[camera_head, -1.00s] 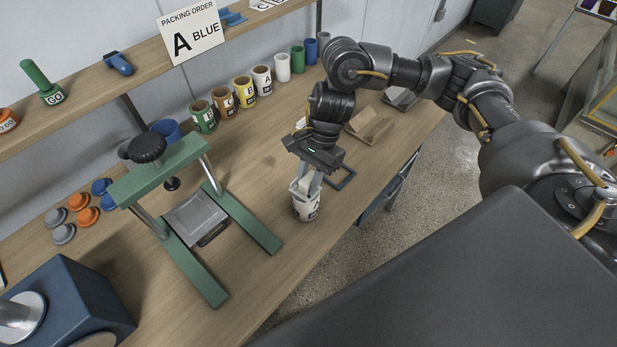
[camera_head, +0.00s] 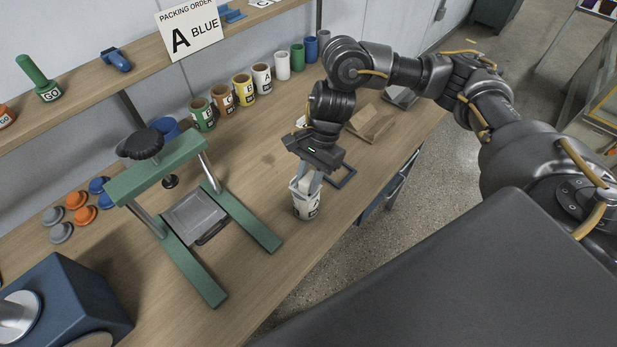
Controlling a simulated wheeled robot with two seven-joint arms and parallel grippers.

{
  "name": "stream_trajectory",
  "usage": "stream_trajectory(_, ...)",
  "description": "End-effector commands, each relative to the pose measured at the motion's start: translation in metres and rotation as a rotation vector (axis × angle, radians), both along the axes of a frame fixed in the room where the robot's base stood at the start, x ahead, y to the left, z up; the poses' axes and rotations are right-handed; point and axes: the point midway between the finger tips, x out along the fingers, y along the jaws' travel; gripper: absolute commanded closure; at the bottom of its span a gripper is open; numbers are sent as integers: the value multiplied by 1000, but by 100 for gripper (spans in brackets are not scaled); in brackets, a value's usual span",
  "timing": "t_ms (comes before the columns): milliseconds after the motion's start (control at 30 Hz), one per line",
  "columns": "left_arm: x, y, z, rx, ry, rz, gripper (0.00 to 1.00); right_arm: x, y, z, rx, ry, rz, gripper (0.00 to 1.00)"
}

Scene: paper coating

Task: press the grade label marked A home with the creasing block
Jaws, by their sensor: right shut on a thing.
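A white cup (camera_head: 306,208) stands upright on the wooden bench, with a label bearing dark print on its side facing me. The print is too small to read surely. My right gripper (camera_head: 308,183) points down at the cup's top, its fingers at the rim. It is shut on a small pale block (camera_head: 304,184), seen partly between the fingers and against the cup's upper part. I cannot tell whether the block touches the label. My left gripper is not in view.
A green press (camera_head: 190,258) stands left of the cup. Several coloured cups (camera_head: 243,90) line the wall side. The packing order sign (camera_head: 190,32) reads "A BLUE". Bare bench lies between press and cup.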

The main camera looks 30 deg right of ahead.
Motion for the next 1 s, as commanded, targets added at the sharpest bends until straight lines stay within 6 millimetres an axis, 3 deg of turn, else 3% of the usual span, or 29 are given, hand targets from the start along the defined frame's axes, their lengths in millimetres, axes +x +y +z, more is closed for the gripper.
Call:
stream_trajectory(733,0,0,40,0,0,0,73,0,0,64,0,-2,0,93)
stream_trajectory(1000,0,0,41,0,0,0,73,0,0,68,0,0,0,93)
